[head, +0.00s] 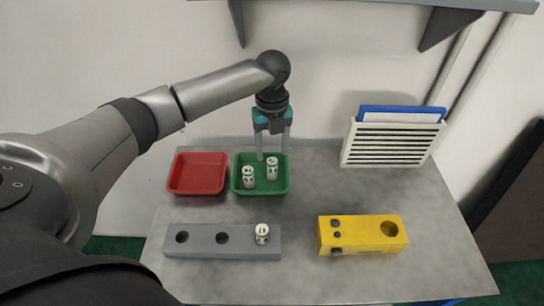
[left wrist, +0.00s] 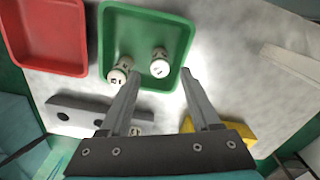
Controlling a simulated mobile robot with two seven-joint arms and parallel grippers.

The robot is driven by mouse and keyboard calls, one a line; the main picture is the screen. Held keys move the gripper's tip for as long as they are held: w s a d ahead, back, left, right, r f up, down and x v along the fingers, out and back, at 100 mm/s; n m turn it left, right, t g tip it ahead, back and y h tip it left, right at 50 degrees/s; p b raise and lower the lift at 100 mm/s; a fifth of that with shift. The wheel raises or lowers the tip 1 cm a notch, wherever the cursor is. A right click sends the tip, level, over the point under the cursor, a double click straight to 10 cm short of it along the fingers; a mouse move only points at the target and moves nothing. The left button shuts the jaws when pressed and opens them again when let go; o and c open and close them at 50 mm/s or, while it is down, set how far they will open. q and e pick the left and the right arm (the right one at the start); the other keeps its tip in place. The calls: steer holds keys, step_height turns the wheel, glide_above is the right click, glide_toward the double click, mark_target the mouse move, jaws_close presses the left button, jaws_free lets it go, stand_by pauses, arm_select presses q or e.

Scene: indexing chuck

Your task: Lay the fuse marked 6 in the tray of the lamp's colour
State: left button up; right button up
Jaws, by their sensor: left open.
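Dark marks show on the fuses, but I cannot read the numbers surely. A third fuse (head: 262,233) stands in the right hole of the grey block (head: 202,250). My left gripper (head: 272,153) is open and empty, pointing down over the back of the green tray. The red tray (head: 197,173) is empty. I cannot make out a lit lamp.
A yellow block (head: 361,235) with a dark round recess and small dark squares stands at front right. A white slatted rack (head: 388,145) with a blue panel stands at back right. A shelf (head: 380,9) hangs above. The table's middle is clear.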

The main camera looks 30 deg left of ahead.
mark_target(272, 161)
arm_select(q)
step_height(272, 161, up, 7)
steer(key=p, duration=0.1)
steer(key=shift+f, duration=0.15)
stand_by(0.5)
